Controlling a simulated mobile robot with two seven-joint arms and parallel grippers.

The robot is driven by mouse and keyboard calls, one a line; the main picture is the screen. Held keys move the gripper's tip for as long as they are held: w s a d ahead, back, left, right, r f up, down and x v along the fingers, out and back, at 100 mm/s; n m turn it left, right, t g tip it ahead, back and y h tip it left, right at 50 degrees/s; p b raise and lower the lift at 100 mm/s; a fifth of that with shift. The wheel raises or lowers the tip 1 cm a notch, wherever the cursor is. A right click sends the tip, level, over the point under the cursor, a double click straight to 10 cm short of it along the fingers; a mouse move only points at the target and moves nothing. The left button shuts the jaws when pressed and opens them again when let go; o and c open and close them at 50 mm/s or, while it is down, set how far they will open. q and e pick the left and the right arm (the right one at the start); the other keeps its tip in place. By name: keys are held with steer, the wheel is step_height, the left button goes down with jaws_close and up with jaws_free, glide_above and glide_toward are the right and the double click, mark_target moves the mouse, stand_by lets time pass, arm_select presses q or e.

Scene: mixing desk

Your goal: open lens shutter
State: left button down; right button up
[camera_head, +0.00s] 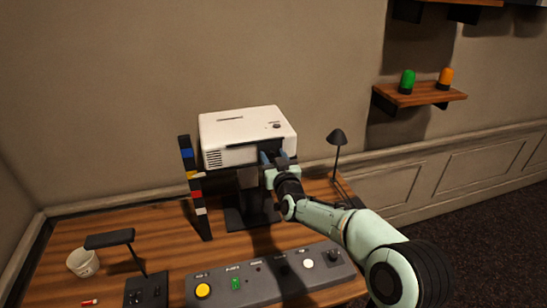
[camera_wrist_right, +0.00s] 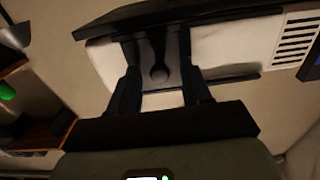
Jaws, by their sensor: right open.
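A white projector (camera_head: 245,131) stands on a black stand (camera_head: 246,216) on the wooden desk (camera_head: 110,220). My right gripper (camera_head: 276,156) is at the front face of the projector, near its right end, and covers part of that face. In the right wrist view the projector (camera_wrist_right: 225,48) appears upside down. There the two dark fingers of my right gripper (camera_wrist_right: 160,95) are apart, one on each side of a small dark rounded knob (camera_wrist_right: 159,74). I cannot tell whether they touch it. The state of the lens shutter is hidden. My left gripper is not in view.
A grey control panel (camera_head: 270,277) with coloured buttons lies along the desk's front. A striped colour bar (camera_head: 194,186) stands left of the projector, a black lamp (camera_head: 337,142) to its right. A wall shelf (camera_head: 420,96) holds green and orange lights.

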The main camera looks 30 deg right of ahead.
mark_target(246, 154)
jaws_close()
steer(key=a, duration=0.2)
steer(key=w+a, duration=0.1)
steer(key=a, duration=0.1)
steer(key=a+p, duration=0.1)
steer(key=a, duration=0.2)
steer(key=shift+w+a, duration=0.1)
steer(key=shift+w, duration=0.25)
jaws_free()
steer(key=b+v, duration=0.2)
steer(key=v, duration=1.1)
steer(key=shift+s+b, duration=0.2)
steer(key=shift+b, duration=0.2)
